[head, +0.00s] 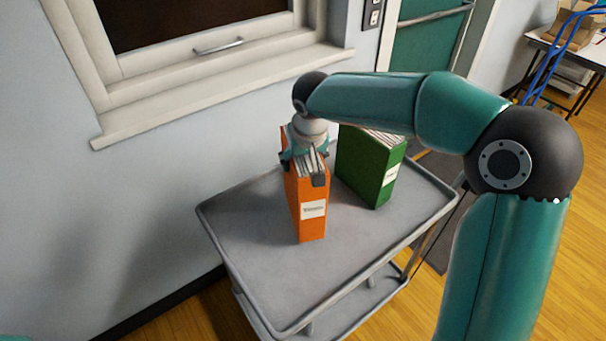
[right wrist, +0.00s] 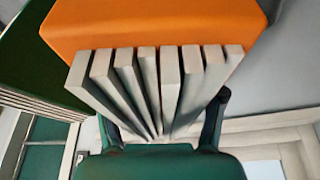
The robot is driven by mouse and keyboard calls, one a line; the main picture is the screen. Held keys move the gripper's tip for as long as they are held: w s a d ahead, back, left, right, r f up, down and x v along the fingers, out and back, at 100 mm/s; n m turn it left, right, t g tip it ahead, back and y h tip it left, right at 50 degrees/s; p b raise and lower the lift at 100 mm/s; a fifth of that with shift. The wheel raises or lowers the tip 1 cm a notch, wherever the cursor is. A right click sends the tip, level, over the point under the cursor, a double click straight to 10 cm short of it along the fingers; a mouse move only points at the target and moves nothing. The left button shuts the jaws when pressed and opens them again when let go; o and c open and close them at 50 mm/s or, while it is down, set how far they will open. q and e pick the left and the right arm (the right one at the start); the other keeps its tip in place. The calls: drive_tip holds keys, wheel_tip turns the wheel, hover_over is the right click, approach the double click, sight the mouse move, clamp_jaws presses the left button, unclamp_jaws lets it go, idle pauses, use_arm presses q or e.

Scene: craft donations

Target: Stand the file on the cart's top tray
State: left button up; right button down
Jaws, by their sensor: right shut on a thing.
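An orange file (head: 313,228) with a white spine label is upright over the cart's grey top tray (head: 255,235), near its middle. Its lower edge appears at the tray surface, but I cannot tell for certain whether it touches. My right gripper (head: 304,168) is shut on the orange file from above, at the end with the pages. In the right wrist view the orange cover (right wrist: 155,25) and several pale page blocks fill the space between the fingers (right wrist: 163,120). My left gripper is out of view.
A green file (head: 368,168) stands upright on the tray to the right of the orange one, with a gap between them. The tray has a raised rim. Its front and left parts are bare. A wall and window sill (head: 220,80) lie behind the cart.

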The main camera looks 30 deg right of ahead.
sight(306, 158)
drive_tip(key=shift+f, duration=2.2)
drive_tip(key=shift+c, duration=0.7)
unclamp_jaws()
drive_tip(key=shift+f, duration=0.1)
drive_tip(key=v, duration=1.1)
drive_tip(key=shift+a, duration=0.1)
drive_tip(key=shift+s+r, duration=0.25)
drive_tip(key=shift+r, duration=0.25)
